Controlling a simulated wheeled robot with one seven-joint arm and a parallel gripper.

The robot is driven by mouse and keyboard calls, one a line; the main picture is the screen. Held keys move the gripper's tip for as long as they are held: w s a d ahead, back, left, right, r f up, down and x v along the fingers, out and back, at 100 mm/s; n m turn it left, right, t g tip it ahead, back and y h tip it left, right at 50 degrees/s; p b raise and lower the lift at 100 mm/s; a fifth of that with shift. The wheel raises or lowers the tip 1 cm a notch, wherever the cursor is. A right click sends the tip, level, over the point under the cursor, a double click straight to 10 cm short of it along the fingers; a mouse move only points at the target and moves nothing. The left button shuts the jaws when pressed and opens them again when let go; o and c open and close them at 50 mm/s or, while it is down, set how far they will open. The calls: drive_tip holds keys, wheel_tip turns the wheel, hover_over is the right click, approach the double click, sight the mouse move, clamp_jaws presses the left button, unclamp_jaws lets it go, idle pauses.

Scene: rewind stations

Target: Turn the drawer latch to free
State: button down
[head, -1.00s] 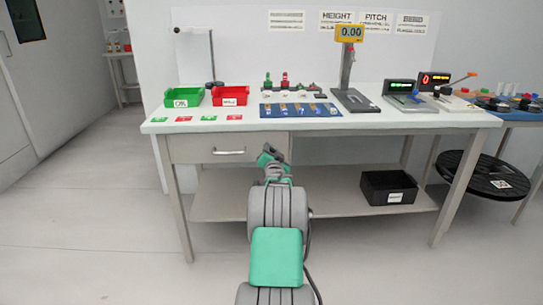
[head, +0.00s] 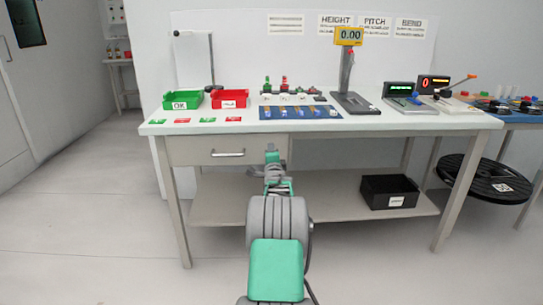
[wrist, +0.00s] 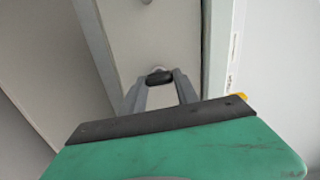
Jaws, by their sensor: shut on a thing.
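The drawer (head: 200,152) is closed under the left part of the workbench, with a bar handle (head: 228,153) on its front. My gripper (head: 271,150) is at the right end of the drawer front. In the wrist view my gripper (wrist: 158,80) has its two grey fingers close together on a small dark knob, the drawer latch (wrist: 159,76). The fingers hide most of the latch, so I cannot tell which way it is turned.
The workbench top (head: 400,122) carries a green bin (head: 181,105), a red bin (head: 229,104) and a blue tray (head: 330,112). A black bin (head: 375,200) stands on the lower shelf (head: 320,212). A black reel (head: 478,172) is at the right.

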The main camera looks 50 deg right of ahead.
drive_tip(key=shift+m, duration=0.6)
drive_tip(key=c, duration=0.9)
unclamp_jaws()
drive_tip(key=p+v, duration=0.2)
drive_tip(key=v, duration=0.6)
